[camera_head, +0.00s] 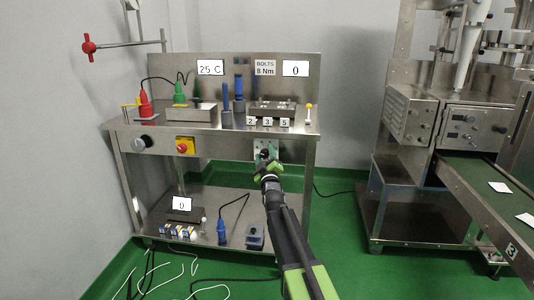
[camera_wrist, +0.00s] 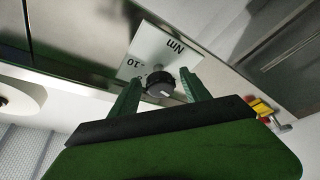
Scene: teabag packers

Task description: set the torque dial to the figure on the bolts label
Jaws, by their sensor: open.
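The bolts label (camera_head: 265,68) reads "BOLTS 8 Nm" on the bench's back panel. The torque dial's pale plate (camera_head: 259,147) is on the front of the bench, partly hidden behind my gripper (camera_head: 265,160). In the wrist view the dial (camera_wrist: 160,84) is a black knob with a white mark, on a plate (camera_wrist: 158,47) printed "Nm" and "10"; other figures are hidden or unclear. My open gripper (camera_wrist: 160,77) has one green finger on each side of the knob. Whether they touch it cannot be told.
Tools and blocks stand on the bench top (camera_head: 215,122). A conveyor machine (camera_head: 440,120) stands at right, with green floor between.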

